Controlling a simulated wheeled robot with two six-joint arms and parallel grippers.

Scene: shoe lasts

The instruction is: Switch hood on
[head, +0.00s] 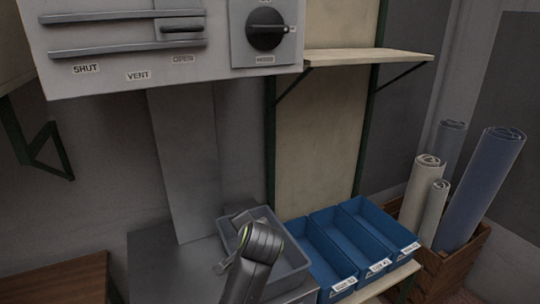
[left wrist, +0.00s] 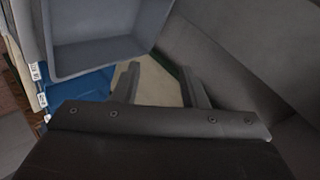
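The hood switch is a round black knob (head: 266,30) on a light grey square plate, at the right end of the grey panel (head: 225,75) in the head view. Its white-tipped pointer points right. The label below it seems to read HOOD; the label above is cut off. My left gripper (left wrist: 160,74) shows in the left wrist view with its two fingers apart and nothing between them. A grey arm link of mine rises at the bottom of the head view, in front of a grey bin and well below the knob. My right gripper is not in view.
Left of the knob are a slider handle (head: 182,29) and labels SHUT, VENT and OPEN. A wooden shelf (head: 370,56) juts out right of the panel. Below are a grey bin (head: 291,280), blue bins (head: 330,275) and a crate (head: 470,265) of rolls.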

